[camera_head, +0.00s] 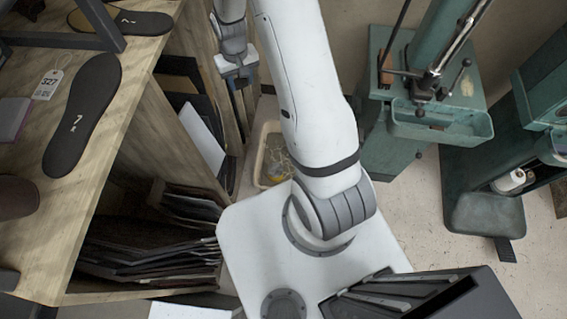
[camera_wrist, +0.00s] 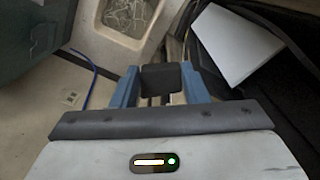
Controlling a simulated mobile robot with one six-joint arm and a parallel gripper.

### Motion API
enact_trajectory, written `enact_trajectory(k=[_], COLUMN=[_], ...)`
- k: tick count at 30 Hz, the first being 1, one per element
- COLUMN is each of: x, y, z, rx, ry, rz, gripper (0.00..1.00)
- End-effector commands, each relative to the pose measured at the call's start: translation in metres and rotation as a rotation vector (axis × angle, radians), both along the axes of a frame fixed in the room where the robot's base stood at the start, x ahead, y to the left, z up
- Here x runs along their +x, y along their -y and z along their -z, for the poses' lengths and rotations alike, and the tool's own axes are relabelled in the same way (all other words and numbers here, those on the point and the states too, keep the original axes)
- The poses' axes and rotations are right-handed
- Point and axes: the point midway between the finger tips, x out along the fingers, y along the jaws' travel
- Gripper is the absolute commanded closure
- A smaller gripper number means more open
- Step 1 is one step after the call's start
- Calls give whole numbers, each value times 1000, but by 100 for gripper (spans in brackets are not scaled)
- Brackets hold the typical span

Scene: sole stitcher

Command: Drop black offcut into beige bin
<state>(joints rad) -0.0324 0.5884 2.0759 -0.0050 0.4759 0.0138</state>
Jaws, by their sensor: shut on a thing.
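My gripper (camera_wrist: 161,82) has blue fingers and is shut on the black offcut (camera_wrist: 162,77), a small dark block between the fingertips in the wrist view. In the head view my gripper (camera_head: 238,82) hangs at the upper middle, beside the wooden bench; the offcut cannot be made out there. The beige bin (camera_wrist: 92,42) is at the top of the wrist view, ahead of the fingertips, with pale tangled scraps inside. In the head view the bin (camera_head: 257,142) stands on the floor, partly hidden behind my arm. The offcut appears apart from the bin.
A wooden bench (camera_head: 112,120) on the left carries dark soles (camera_head: 82,115) and a tag. Its shelves hold stacked dark sheets (camera_head: 150,245). A white sheet (camera_wrist: 235,45) leans right of the gripper. Green machines (camera_head: 440,120) stand at right, with open floor (camera_head: 420,215) between.

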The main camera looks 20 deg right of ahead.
Motion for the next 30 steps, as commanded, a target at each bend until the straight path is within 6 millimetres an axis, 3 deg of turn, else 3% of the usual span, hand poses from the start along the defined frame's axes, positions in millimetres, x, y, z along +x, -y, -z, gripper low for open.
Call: enact_trajectory(k=[7,11,14,30], x=[0,0,-1,-8], y=[6,10,17,73], z=[1,14,37,199], rx=[0,0,0,1], ry=[0,0,-1,-1], rz=[13,9,-6,-172], gripper=[81,81,81,81])
